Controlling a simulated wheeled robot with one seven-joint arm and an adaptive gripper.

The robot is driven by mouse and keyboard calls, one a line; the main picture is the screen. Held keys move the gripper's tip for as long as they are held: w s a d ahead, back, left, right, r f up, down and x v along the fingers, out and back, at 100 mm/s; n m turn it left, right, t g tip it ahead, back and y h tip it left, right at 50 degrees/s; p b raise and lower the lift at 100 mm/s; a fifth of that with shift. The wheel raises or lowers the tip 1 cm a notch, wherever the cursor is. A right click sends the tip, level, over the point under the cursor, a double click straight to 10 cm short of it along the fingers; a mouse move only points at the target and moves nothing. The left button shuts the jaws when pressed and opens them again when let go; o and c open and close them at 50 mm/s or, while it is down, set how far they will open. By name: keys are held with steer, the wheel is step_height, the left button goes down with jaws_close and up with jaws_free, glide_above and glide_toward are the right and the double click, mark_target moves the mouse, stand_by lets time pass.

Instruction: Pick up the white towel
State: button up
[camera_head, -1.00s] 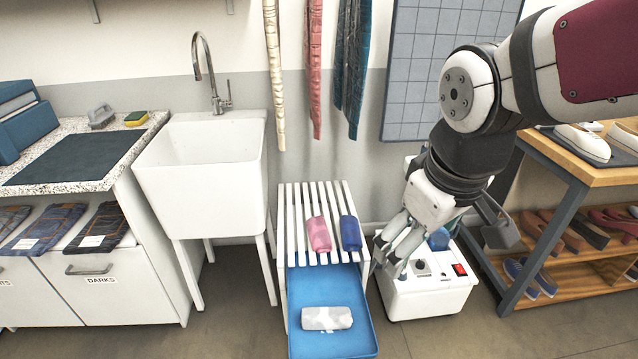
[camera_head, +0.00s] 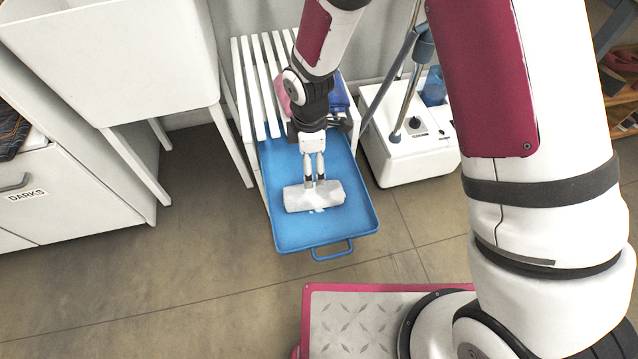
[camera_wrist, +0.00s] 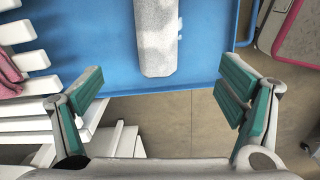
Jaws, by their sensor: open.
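The white towel (camera_head: 296,199) is a rolled bundle with faint grey patches. It lies in the blue tray (camera_head: 290,232) at the front of the white slatted bench. My gripper (camera_head: 315,182) points down over the middle of the towel in the head view. In the wrist view my gripper (camera_wrist: 163,84) is open, with its green-padded fingers wide apart. There the towel (camera_wrist: 157,35) extends from the top edge, its near end close to the gap between the fingers. I cannot tell whether the fingertips touch it.
A blue towel (camera_head: 339,97) and a partly hidden pink towel (camera_head: 283,97) lie on the slatted bench (camera_head: 250,85). A white machine (camera_head: 420,160) stands to the right. A white sink (camera_head: 120,60) and its legs are at the left. The floor in front is clear.

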steer(key=b, duration=0.3)
glide_above(311, 191)
steer(key=f, duration=1)
steer(key=shift+s+f, duration=0.25)
steer(key=shift+f, duration=0.05)
steer(key=shift+w+f+b, duration=0.2)
steer(key=shift+f+b, duration=1.05)
steer(key=shift+f, duration=1.35)
steer(key=c, duration=1.3)
